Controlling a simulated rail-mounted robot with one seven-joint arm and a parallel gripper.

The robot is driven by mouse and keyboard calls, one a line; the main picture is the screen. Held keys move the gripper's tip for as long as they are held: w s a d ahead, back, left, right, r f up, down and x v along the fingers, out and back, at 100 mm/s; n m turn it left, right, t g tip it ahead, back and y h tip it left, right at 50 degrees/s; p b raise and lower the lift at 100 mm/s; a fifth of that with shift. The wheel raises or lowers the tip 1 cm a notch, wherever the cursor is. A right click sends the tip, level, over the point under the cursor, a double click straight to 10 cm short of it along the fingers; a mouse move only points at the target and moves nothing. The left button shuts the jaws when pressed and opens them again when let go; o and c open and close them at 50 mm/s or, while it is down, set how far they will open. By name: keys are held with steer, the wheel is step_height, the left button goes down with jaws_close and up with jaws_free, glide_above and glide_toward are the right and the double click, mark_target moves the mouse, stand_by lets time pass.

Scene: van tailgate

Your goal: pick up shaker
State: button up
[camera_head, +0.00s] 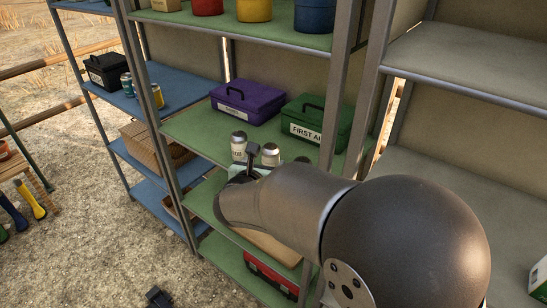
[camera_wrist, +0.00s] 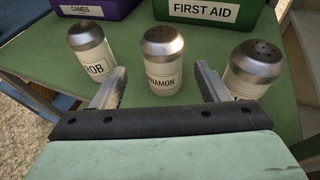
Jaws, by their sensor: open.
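Three shakers with domed metal tops and pale labelled bodies stand upright on the green shelf. In the wrist view, the left shaker (camera_wrist: 92,54) reads "ROB", the middle shaker (camera_wrist: 162,72) reads "NAMON", and the right shaker (camera_wrist: 252,68) has its label mostly hidden by a finger. The left (camera_head: 238,148) and middle (camera_head: 270,155) ones also show in the head view. My gripper (camera_wrist: 161,84) is open and empty, its fingers either side of the middle shaker's line. The shaker appears just beyond or between the fingertips; I cannot tell which. In the head view my arm hides most of the gripper.
A purple "GAMES" box (camera_head: 247,101) and a green "FIRST AID" box (camera_head: 315,122) stand behind the shakers. A metal upright (camera_head: 340,90) rises at the shelf's right. The green shelf (camera_head: 192,127) is bare at its left end. The outer shakers stand close to my fingers.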

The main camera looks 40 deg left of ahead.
mark_target(268, 158)
steer(key=x, duration=0.5)
steer(key=shift+w+d+r, duration=0.15)
steer(key=shift+r, duration=0.05)
steer(key=c, duration=1.1)
steer(key=shift+r, duration=0.15)
